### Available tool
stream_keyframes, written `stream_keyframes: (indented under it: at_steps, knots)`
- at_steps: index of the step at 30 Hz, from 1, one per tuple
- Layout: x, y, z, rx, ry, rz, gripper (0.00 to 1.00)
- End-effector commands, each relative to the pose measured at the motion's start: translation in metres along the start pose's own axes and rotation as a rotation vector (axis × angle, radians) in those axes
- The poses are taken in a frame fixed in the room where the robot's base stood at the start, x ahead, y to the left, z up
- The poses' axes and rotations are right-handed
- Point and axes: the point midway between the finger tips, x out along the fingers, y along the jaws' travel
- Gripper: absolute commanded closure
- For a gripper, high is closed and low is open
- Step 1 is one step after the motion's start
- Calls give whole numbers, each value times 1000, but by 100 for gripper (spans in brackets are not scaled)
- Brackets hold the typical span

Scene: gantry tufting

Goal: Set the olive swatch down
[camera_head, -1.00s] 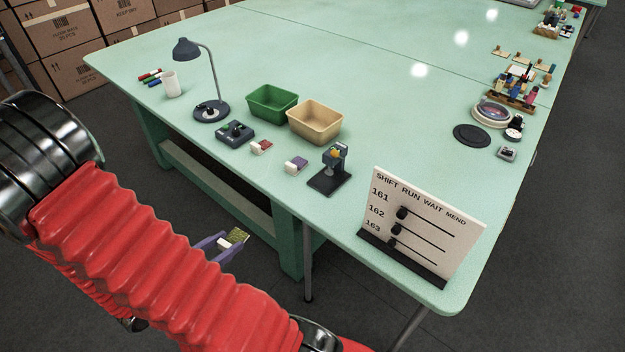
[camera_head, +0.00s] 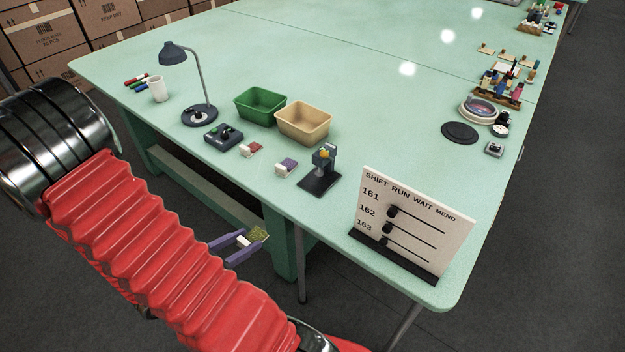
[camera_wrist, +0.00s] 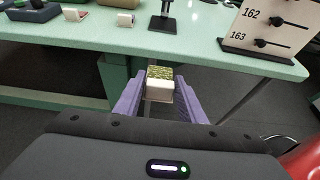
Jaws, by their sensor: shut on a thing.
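The olive swatch (camera_head: 258,234) is a small piece with a mottled olive top and a white block part. It shows close up in the wrist view (camera_wrist: 160,74). My gripper (camera_head: 246,242) has purple fingers and is shut on the swatch's white part, with the olive side facing away from the wrist. In the wrist view my gripper (camera_wrist: 159,88) holds it in front of the table edge, apart from the table. Two similar swatches, one red (camera_head: 250,150) and one purple (camera_head: 286,168), lie near the table's front edge.
The pale green table (camera_head: 365,130) holds a green bin (camera_head: 259,105), a tan bin (camera_head: 303,122), a dark control box (camera_head: 223,135), a lamp (camera_head: 198,113) and a small dark stand (camera_head: 321,172). A white sign board (camera_head: 414,220) stands at right. The table middle is clear.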

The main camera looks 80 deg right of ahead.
Motion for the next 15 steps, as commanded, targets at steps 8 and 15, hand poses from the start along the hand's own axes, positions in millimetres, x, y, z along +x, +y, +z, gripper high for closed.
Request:
stream_keyframes:
  at_steps: [8, 15]
  knots:
    - [32, -1, 13, 2, 0, -4, 84]
    - [58, -1, 24, 2, 0, -4, 84]
